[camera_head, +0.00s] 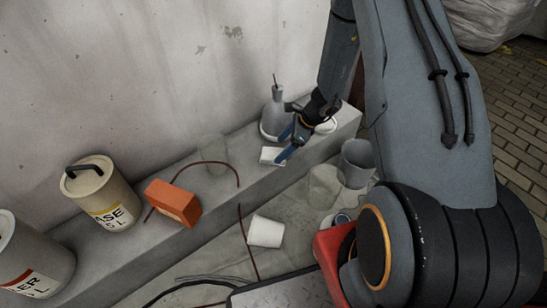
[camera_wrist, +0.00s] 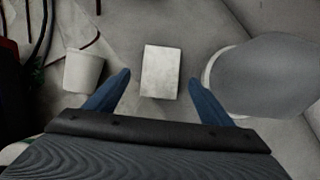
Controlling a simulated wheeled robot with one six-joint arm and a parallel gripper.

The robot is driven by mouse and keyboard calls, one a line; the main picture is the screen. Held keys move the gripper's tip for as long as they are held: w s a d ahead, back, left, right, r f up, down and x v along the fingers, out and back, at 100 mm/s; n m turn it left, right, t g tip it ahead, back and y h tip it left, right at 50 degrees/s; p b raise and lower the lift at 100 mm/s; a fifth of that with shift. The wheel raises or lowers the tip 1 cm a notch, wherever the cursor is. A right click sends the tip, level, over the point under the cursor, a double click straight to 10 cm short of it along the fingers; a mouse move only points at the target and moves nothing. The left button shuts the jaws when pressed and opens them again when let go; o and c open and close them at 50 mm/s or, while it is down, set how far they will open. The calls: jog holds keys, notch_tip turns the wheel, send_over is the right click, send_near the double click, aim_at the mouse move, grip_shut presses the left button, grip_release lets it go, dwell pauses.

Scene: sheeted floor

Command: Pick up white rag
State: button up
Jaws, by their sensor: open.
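The white rag (camera_head: 269,155) looks like a small, flat, folded rectangle lying on the concrete ledge, close to its front edge. In the wrist view the rag (camera_wrist: 161,72) lies in the picture between my two blue fingertips, with a gap on each side. My gripper (camera_head: 285,145) is open and empty, pointing down at the ledge just right of the rag in the head view. The wrist view also shows my gripper (camera_wrist: 158,80). I cannot tell how far above the rag the fingertips are.
A grey oil can (camera_head: 274,122) stands close behind my gripper. An orange brick (camera_head: 173,203) and cream paint cans (camera_head: 100,195) are farther left on the ledge. A white cup (camera_head: 265,231) and a grey cup (camera_head: 356,163) are below the ledge. A wall rises behind.

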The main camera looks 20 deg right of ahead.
aim_at(275, 153)
jog(key=b+x, duration=0.1)
jog(key=x, duration=0.3)
jog(key=shift+w+f+b, duration=0.1)
jog(key=shift+b, duration=0.2)
jog(key=c, duration=1.2)
notch_tip(275, 153, up, 10)
jog(key=p, duration=0.3)
jog(key=shift+p, duration=0.4)
jog(key=shift+o, duration=1.4)
jog(key=shift+a, duration=0.1)
jog(key=shift+c, duration=0.5)
